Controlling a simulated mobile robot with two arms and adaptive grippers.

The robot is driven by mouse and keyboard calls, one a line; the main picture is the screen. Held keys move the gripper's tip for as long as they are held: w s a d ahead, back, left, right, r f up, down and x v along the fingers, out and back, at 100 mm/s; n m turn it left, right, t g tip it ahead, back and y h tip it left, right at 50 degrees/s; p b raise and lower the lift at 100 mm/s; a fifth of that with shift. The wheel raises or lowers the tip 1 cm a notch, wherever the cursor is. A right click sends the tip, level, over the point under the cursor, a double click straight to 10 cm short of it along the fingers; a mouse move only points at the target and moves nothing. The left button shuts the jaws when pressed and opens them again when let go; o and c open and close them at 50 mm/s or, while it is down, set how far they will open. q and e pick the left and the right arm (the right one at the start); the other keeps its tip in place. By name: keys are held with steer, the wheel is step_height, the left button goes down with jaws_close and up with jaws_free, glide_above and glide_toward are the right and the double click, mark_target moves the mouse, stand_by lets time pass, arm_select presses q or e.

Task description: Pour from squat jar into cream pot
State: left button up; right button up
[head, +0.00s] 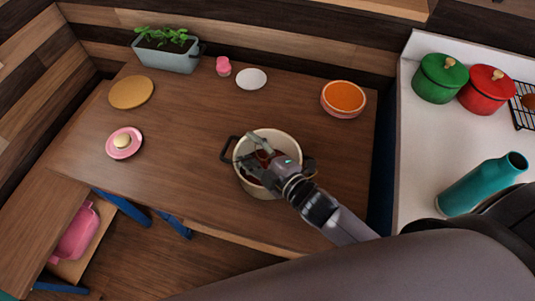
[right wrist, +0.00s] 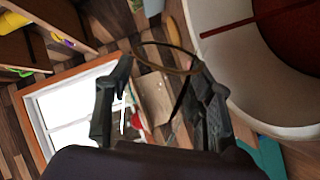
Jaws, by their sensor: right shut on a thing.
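The cream pot (head: 285,143) stands on the wooden table with dark loop handles; its pale wall (right wrist: 216,18) fills the right of the right wrist view, with dark red contents (right wrist: 295,30) inside. My right gripper (head: 255,157) is over the pot's opening. In the right wrist view its fingers (right wrist: 160,95) are shut on the squat jar (right wrist: 158,43), which seems clear, with a thin brownish rim. The jar looks tilted toward the pot. A thin dark red streak, apparently a stream, crosses the pot's inside. Fingers hide much of the jar in the head view. My left gripper is not in view.
On the table are a planter (head: 168,60), a pink shaker (head: 223,68), a white saucer (head: 251,79), orange-topped bowls (head: 343,97), a round board (head: 131,92) and a pink plate (head: 118,146). Green and red pots and a teal bottle (head: 483,184) stand on the right counter.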

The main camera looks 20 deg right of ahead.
steer(key=shift+w+d+r+m+y+p, duration=0.1)
steer(key=shift+d+r+m+y+p, duration=0.15)
steer(key=shift+m+p, duration=0.3)
stand_by(0.4)
